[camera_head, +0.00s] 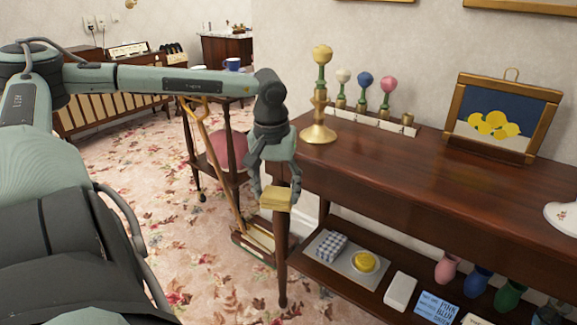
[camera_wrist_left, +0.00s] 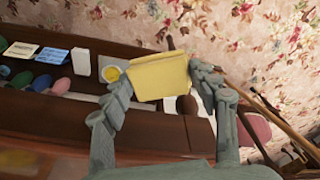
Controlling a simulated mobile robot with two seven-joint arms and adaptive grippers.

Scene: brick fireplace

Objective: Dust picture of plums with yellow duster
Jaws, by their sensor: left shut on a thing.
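My left gripper (camera_head: 278,188) is shut on a yellow duster (camera_head: 278,200), a pale yellow folded block, held beside the front left corner of the dark wooden table. In the left wrist view the duster (camera_wrist_left: 160,77) sits between the two fingers. A framed picture (camera_head: 492,124) with yellow round fruits on a dark blue ground stands on the table at the back right, well apart from the duster. I cannot tell for sure that the fruits are plums. Two other frames (camera_head: 534,7) are cut off at the top edge. My right gripper is not in view.
On the tabletop (camera_head: 400,175), a brass stand (camera_head: 318,130) with a yellow-topped holder and a row of coloured holders stand at the back left. A white base (camera_head: 565,216) is at the right edge. The tabletop's middle is clear.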

